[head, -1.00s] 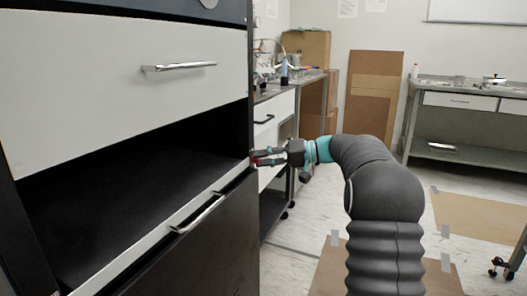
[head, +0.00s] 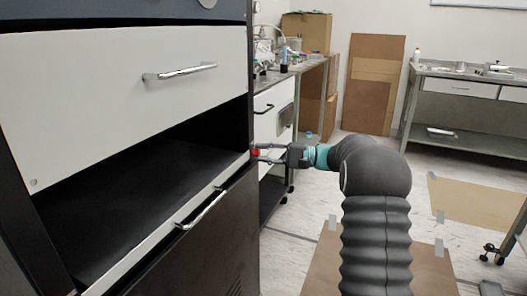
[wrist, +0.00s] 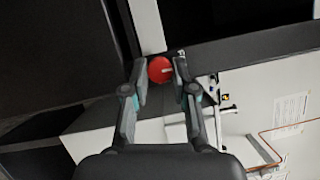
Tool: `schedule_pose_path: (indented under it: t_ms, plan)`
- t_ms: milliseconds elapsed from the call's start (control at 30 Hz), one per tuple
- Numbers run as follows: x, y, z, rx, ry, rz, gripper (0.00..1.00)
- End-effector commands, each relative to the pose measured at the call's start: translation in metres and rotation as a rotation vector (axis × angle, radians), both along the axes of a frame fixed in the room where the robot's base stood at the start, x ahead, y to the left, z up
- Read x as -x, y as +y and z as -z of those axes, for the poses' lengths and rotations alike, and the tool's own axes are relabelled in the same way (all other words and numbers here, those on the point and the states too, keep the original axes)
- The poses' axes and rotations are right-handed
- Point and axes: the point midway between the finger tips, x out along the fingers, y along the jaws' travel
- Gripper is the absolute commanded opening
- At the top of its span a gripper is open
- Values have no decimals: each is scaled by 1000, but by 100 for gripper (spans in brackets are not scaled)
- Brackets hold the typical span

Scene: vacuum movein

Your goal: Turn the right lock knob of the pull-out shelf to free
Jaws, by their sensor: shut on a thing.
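The right lock knob (wrist: 160,70) is a red round knob with a pale mark, at the right end of the pull-out shelf's light front edge. In the wrist view it sits between the two fingertips of my gripper (wrist: 160,82), which are shut on it. In the head view the red knob (head: 255,152) shows small at the cabinet's right post, with my gripper (head: 262,154) reaching it from the right. The pull-out shelf (head: 150,178) is a dark, empty surface with a metal handle (head: 200,209) below its edge. I cannot read the knob's lock position.
A white drawer (head: 110,95) with a metal handle is above the shelf. A side bench (head: 282,85) with white drawers stands behind my gripper. Cardboard sheets (head: 375,85) lean on the back wall. The floor to the right has flat cardboard taped down.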

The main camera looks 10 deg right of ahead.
Motion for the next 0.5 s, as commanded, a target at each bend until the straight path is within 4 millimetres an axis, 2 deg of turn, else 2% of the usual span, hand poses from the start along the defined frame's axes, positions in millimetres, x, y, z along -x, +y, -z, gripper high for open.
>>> schedule_pose_path:
  t_ms: [467, 500]
  plan:
    - [0, 0, 0, -8, 10, 1, 0]
    - [0, 0, 0, -8, 10, 1, 31]
